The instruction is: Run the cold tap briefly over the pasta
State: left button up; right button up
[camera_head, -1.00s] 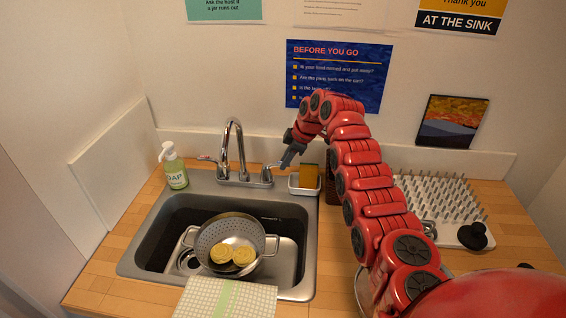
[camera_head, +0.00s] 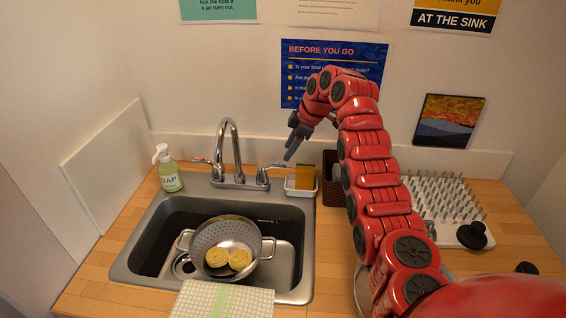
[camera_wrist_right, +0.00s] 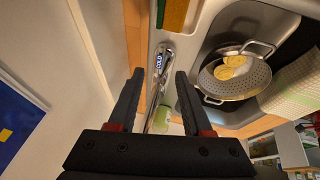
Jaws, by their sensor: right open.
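Two yellow pasta nests (camera_head: 228,259) lie in a grey metal colander (camera_head: 208,238) in the sink (camera_head: 146,222). They also show in the right wrist view (camera_wrist_right: 232,66). The chrome tap (camera_head: 238,150) stands behind the basin, its spout over the sink, with no water stream visible. Its right-hand lever (camera_head: 268,169) carries a COLD label in the wrist view (camera_wrist_right: 159,62). My right gripper (camera_head: 289,157) is open and empty, just right of and above that lever. In the wrist view the lever shows beyond the gap between the fingers (camera_wrist_right: 158,82). My left gripper is out of view.
A soap bottle (camera_head: 169,170) stands left of the tap. A white caddy with a sponge (camera_head: 303,178) sits close below my right gripper, and a dark brown holder (camera_head: 332,185) is beside it. A checked cloth (camera_head: 222,300) hangs at the sink's front. A drying rack (camera_head: 440,200) is at right.

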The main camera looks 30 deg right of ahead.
jog(key=b+v, duration=0.1)
jog(key=v, duration=0.9)
jog(key=shift+r+b, duration=0.3)
jog(key=shift+b, duration=0.05)
jog(key=shift+s, duration=0.15)
